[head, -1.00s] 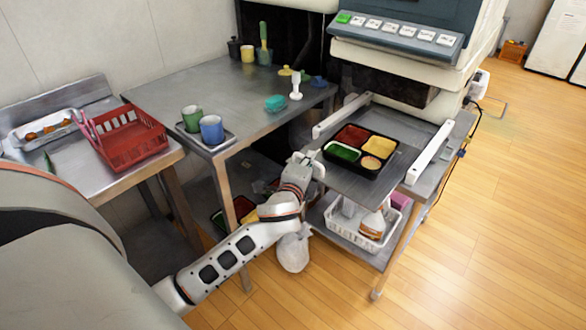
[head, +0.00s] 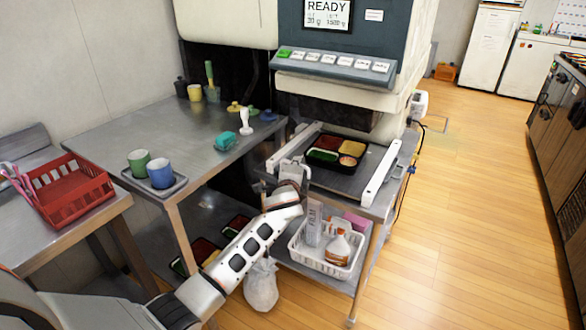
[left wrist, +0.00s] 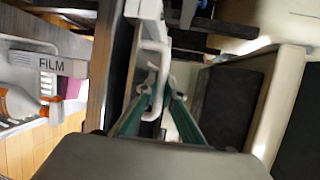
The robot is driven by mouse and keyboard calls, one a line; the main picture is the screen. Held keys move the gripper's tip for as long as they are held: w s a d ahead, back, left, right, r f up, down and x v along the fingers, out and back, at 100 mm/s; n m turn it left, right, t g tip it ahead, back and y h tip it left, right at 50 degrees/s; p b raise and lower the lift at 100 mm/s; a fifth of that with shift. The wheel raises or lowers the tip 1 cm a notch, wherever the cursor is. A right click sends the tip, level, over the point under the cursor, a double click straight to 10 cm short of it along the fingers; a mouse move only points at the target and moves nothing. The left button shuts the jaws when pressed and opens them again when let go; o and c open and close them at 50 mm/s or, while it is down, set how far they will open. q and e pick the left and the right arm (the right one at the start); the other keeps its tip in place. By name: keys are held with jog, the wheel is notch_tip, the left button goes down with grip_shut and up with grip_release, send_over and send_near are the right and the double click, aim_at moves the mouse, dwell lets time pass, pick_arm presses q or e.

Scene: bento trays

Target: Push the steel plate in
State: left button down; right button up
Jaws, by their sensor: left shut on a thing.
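The steel plate (head: 347,184) lies flat between two white rails (head: 384,172) below the machine. A black bento tray (head: 325,164) with red, yellow and green compartments sits on the plate. My left gripper (head: 291,174) is at the plate's front left corner. In the left wrist view its green-lined fingers (left wrist: 158,105) are shut around a white bar-like handle (left wrist: 155,58). Where the handle joins the plate is hidden. My right gripper is not in view.
The machine (head: 340,85) stands behind the plate, its panel lit with READY. A white basket (head: 320,262) with bottles and a FILM box is on the shelf below. A steel table (head: 130,135) with cups stands left. The wood floor at right is clear.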

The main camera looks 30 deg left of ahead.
pick_arm(q)
jog(key=shift+w+r, duration=0.1)
jog(key=shift+r, duration=0.1)
jog(key=c, duration=2.6)
grip_release()
jog(key=shift+o, duration=0.9)
jog(key=shift+w+d+f, duration=0.1)
jog(key=shift+w+f, duration=0.1)
jog(key=shift+w, duration=0.05)
jog(key=shift+s, duration=0.1)
jog(key=shift+s, duration=0.1)
jog(key=v, duration=1.1)
jog(key=shift+s+r, duration=0.2)
jog(key=shift+s, duration=0.15)
jog(key=shift+d, duration=0.1)
